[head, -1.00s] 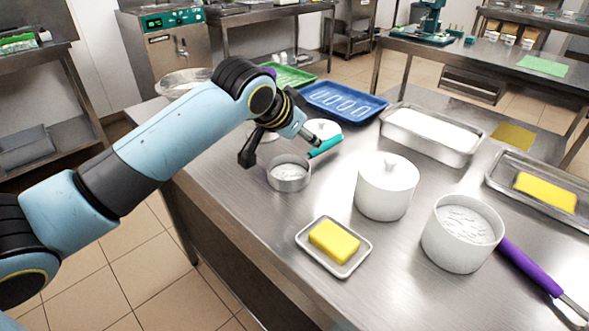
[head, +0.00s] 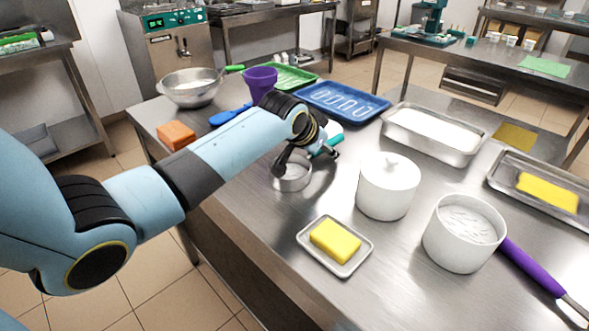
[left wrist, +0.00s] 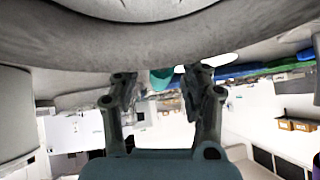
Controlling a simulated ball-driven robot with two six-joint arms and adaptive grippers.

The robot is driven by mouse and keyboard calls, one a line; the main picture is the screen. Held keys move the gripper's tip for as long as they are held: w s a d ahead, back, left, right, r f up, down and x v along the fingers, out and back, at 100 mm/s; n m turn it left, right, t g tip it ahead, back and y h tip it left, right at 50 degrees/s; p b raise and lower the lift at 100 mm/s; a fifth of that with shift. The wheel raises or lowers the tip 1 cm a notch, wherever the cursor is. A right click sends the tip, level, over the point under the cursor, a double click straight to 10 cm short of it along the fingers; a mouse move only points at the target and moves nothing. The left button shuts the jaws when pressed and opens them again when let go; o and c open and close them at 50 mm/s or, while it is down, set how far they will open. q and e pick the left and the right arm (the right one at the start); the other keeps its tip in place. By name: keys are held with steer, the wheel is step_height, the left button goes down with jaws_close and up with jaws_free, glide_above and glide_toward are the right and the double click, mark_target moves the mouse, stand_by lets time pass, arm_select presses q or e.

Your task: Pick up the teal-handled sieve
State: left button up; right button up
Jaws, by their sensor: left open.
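The sieve is a round metal cup (head: 292,180) with a teal handle (head: 331,135) pointing to the back right. It sits on the steel table, left of the white lidded pot. My left gripper (head: 313,158) is open at the handle's near end, low over the sieve, and hides part of both. In the left wrist view, a small teal piece of the handle (left wrist: 162,78) shows between the two spread fingertips of the gripper (left wrist: 160,86). I cannot tell whether the fingers touch it. My right gripper is not in view.
The white lidded pot (head: 387,190) stands right of the sieve. A butter dish (head: 350,266) lies in front. A blue tray (head: 366,112) and a purple cup (head: 261,82) are behind. An orange block (head: 176,135) lies left. Bare table lies between the sieve and the butter dish.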

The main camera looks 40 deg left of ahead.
arm_select(q)
steer(key=shift+c, duration=0.3)
jaws_close()
